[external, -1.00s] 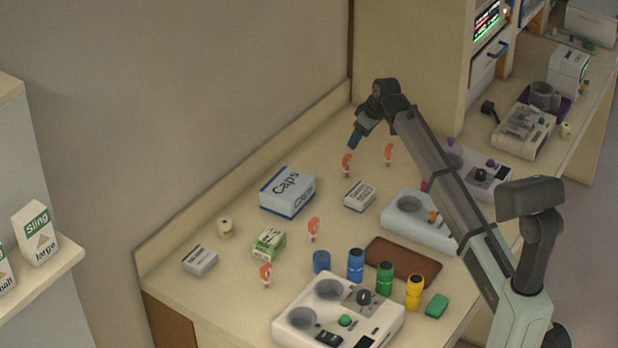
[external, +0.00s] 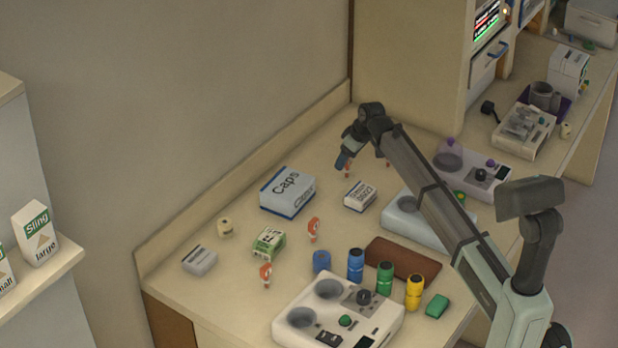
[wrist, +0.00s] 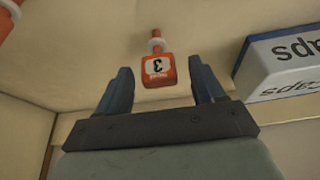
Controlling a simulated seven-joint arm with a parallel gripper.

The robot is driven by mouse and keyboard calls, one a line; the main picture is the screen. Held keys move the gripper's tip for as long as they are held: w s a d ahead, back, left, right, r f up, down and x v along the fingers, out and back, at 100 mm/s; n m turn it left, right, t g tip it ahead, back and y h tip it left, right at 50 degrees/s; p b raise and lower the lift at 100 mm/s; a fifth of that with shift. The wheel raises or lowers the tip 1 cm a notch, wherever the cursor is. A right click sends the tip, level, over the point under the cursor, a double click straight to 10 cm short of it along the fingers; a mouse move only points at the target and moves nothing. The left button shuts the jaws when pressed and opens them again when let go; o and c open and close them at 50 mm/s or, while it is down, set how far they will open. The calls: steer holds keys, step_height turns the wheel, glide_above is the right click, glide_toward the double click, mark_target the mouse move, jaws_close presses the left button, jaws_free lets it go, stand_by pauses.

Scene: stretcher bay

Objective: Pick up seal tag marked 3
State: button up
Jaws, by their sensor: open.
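The seal tag marked 3 (wrist: 158,67) is orange-red with a white label and a pale neck. In the wrist view it stands just beyond and between my fingertips, apart from both. In the external view this tag (external: 347,170) is largely hidden behind my gripper (external: 342,161). My gripper, also in the wrist view (wrist: 160,88), is open and empty, with blue-grey fingers. Another orange tag (external: 386,160) is partly hidden by my arm. Two more orange tags (external: 313,230) (external: 265,275) stand nearer the front left of the counter.
A Caps box (external: 287,192) stands left of my gripper, and it shows at right in the wrist view (wrist: 262,72). A small white carton (external: 360,196) stands just in front. The wall (external: 230,90) rises behind the counter. Coloured canisters (external: 385,278) stand nearer the front.

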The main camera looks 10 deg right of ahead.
steer(key=c, duration=1)
steer(key=shift+r, duration=0.15)
steer(key=shift+c, duration=0.2)
